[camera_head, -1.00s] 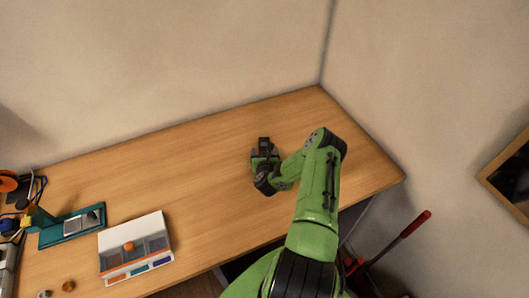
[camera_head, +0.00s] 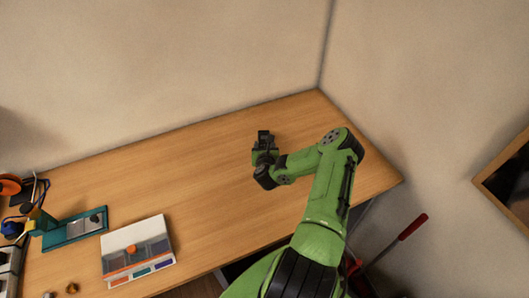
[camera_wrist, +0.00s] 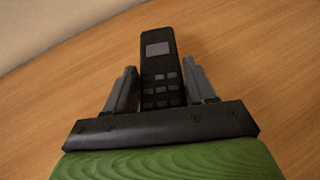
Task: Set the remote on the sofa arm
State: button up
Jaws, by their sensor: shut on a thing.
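In the wrist view, a black remote (camera_wrist: 160,62) with a grey screen and several grey buttons stands out between the two fingers of my gripper (camera_wrist: 160,88). The gripper is shut on it. The remote's lower end is hidden behind the gripper body. In the head view, my gripper (camera_head: 265,145) is over the right part of the wooden desk, with the dark remote (camera_head: 264,136) at its far end. I cannot tell whether the remote touches the desk. No sofa or sofa arm is in view.
The wooden desk (camera_head: 190,170) is bare around my gripper. A white compartment box (camera_head: 137,248) and a teal stand (camera_head: 75,228) are at the left, with cables at the far left edge. Walls border the back and right. A red-handled tool (camera_head: 412,228) is beside the desk.

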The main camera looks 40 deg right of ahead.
aim_at(264, 140)
notch_tip(264, 140, up, 4)
jog(key=shift+f+p, duration=0.1)
jog(key=shift+p, duration=0.5)
jog(key=shift+f, duration=0.1)
jog(key=s+a+f+n+t+y+b, duration=0.1)
jog(key=a+n+y+b, duration=0.3)
jog(key=a, duration=1.1)
jog(key=s+a+f+n+t+y+b, duration=0.1)
jog(key=a+n+y+b, duration=0.3)
jog(key=a, duration=1.2)
jog(key=shift+a+t+y, duration=0.3)
jog(key=shift+t+y, duration=0.1)
jog(key=shift+t, duration=0.2)
jog(key=shift+s+a, duration=0.1)
jog(key=shift+s, duration=0.75)
